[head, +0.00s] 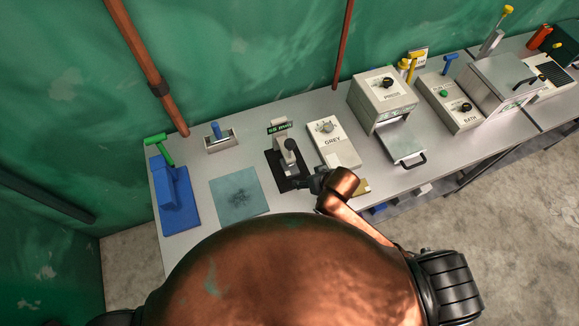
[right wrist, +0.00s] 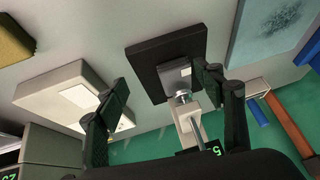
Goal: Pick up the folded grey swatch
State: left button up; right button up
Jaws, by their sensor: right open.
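I cannot pick out a folded grey swatch for sure. A small grey patch (right wrist: 181,77) shows on the black base (right wrist: 150,82) of the lever device in the right wrist view; I cannot tell whether it is cloth or part of the device. My right gripper (head: 316,183) is low over the table's front, just right of the lever device (head: 288,158). In the right wrist view its two fingers (right wrist: 163,82) are spread apart with nothing between them, with the black base beyond. My left gripper is not in view.
A pale box marked GREY (head: 333,143) stands just beyond my right gripper. A yellowish pad (head: 362,186) lies right of it at the front edge. A teal mat (head: 239,193) and blue stand (head: 175,195) are to the left. The press (head: 382,98) stands to the right.

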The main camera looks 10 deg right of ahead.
aim_at(290, 165)
jog(key=shift+h, duration=0.7)
jog(key=w+a, duration=0.1)
jog(key=w, duration=0.1)
jog(key=w+a+r, duration=0.1)
jog(key=w, duration=0.1)
jog(key=w+a, duration=0.2)
jog(key=shift+r, duration=0.25)
jog(key=p+x, duration=0.1)
jog(key=x, duration=0.6)
jog(key=shift+a+f, duration=0.1)
jog(key=shift+f, duration=0.25)
jog(key=shift+c, duration=0.2)
jog(key=c, duration=1.3)
jog(key=shift+o, duration=0.2)
jog(key=shift+r, duration=0.15)
